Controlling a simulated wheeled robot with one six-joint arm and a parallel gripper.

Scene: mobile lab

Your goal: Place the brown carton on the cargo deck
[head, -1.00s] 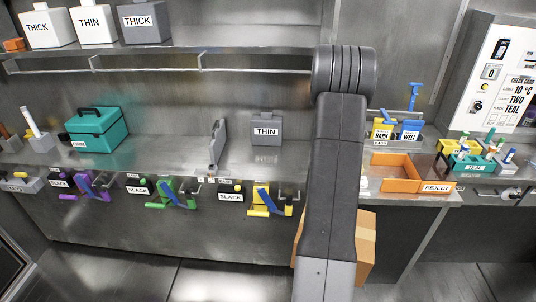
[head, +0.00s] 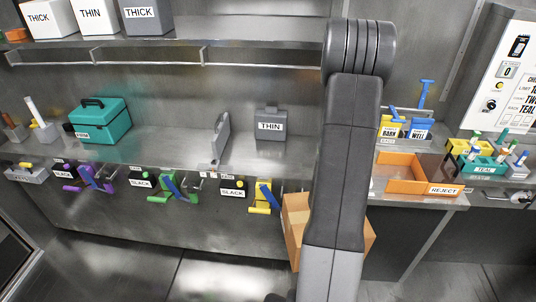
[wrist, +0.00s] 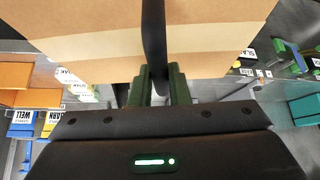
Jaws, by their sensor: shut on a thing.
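The brown carton (head: 295,222) shows in the head view behind my arm, in front of the bench's lower face, partly hidden by the arm. In the wrist view the carton (wrist: 80,45) fills the top, with a paler tape band across it. My gripper (wrist: 160,88) has its green fingers close together at the carton, around a dark upright strip that runs over the carton's face. It is shut on the carton. The gripper is hidden in the head view. I cannot make out a cargo deck in either view.
A steel bench (head: 170,155) carries a teal toolbox (head: 100,120), a grey THIN block (head: 270,124) and an orange REJECT tray (head: 405,185). Bare floor (head: 150,270) lies below at left.

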